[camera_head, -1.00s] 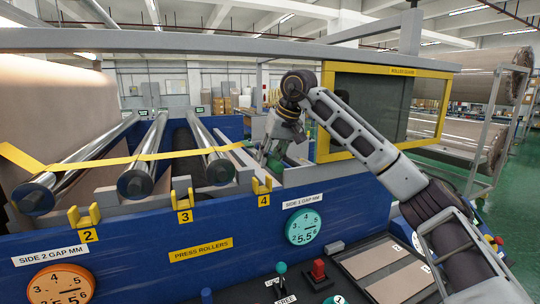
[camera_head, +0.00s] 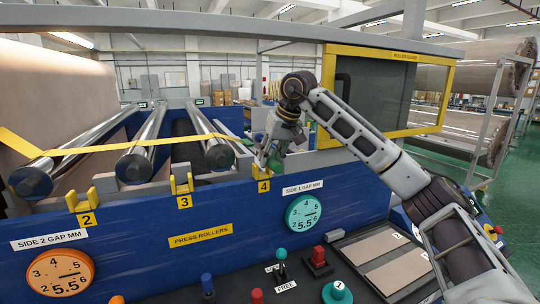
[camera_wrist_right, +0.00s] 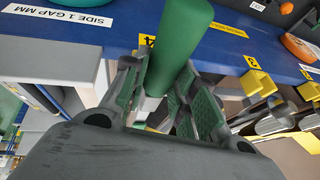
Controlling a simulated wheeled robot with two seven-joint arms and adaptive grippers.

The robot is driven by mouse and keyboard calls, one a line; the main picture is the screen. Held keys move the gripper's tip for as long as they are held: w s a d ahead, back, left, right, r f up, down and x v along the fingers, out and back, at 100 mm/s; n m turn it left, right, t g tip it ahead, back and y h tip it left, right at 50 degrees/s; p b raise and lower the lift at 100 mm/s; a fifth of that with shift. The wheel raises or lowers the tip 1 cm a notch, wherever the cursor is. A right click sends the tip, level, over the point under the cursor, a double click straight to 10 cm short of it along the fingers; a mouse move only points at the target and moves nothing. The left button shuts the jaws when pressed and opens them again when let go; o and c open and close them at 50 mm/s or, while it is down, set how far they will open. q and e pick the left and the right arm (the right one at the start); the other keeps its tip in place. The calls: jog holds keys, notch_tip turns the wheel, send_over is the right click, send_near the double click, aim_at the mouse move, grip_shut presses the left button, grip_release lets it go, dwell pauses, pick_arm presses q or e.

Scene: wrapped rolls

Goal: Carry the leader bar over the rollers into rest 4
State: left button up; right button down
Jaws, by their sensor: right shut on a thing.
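My right gripper (camera_head: 266,160) is shut on the leader bar, a green cylinder (camera_wrist_right: 178,45) that stands out between its fingers in the right wrist view. In the head view the gripper is right at rest 4 (camera_head: 261,184) and hides most of its yellow cradle. I cannot tell whether the bar touches the cradle. A yellow strap (camera_head: 110,149) runs from the left across the steel rollers (camera_head: 137,168) and ends near the gripper. My left gripper is not in view.
Yellow rests 3 (camera_head: 182,184) and 2 (camera_head: 82,201) stand empty along the blue side panel (camera_head: 140,240). A teal gauge (camera_head: 304,214) sits just below and right of rest 4. A yellow-framed roller guard (camera_head: 385,95) stands to the right of the gripper.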

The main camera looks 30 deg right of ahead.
jog(key=shift+f+b, duration=1)
jog(key=shift+f, duration=0.85)
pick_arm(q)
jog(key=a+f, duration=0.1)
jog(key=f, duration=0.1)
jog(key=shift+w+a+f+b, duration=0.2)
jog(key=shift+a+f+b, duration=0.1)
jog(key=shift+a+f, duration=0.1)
pick_arm(e)
jog(key=shift+f, duration=0.6)
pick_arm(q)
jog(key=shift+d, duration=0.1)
